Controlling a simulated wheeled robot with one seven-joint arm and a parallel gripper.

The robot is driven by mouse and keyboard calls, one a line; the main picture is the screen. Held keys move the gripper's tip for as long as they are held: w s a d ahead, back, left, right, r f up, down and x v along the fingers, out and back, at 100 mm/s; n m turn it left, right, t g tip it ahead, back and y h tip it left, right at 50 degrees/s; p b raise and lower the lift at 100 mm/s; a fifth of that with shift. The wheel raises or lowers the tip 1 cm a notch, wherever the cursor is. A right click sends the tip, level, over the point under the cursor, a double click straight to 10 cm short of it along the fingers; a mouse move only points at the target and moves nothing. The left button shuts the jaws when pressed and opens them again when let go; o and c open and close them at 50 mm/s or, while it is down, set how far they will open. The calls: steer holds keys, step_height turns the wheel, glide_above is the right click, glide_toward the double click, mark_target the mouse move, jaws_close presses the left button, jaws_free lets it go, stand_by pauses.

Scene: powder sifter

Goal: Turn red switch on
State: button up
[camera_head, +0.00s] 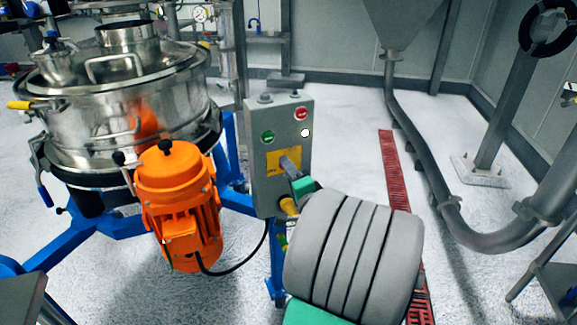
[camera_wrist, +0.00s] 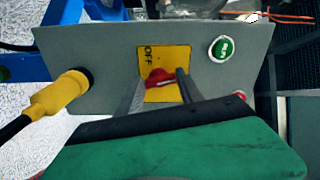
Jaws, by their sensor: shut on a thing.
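The red switch (camera_wrist: 157,76) sits on a yellow plate (camera_wrist: 150,54) marked OFF, on the grey control box (camera_wrist: 90,52) in the wrist view. My gripper (camera_wrist: 160,82) has one finger on each side of the switch and is shut on it. In the head view, my gripper (camera_head: 289,164) reaches the yellow plate (camera_head: 271,163) on the front of the grey control box (camera_head: 264,190). There the fingers hide the switch. The switch's exact angle is hard to tell.
A green button (camera_head: 267,137), a red button (camera_head: 301,113) and a white round lamp (camera_head: 306,133) sit above the plate. A yellow cable plug (camera_wrist: 68,92) juts from the box's lower end. The orange motor (camera_head: 180,205) and steel sifter (camera_head: 125,110) stand left.

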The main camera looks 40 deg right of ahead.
steer(key=shift+m+p, duration=0.75)
steer(key=shift+m, duration=0.45)
steer(key=o, duration=1.4)
steer(key=shift+s, duration=0.15)
steer(key=v, duration=0.7)
steer(key=shift+s+a+r, duration=0.1)
steer(key=shift+s+a, duration=0.05)
steer(key=shift+s, duration=0.1)
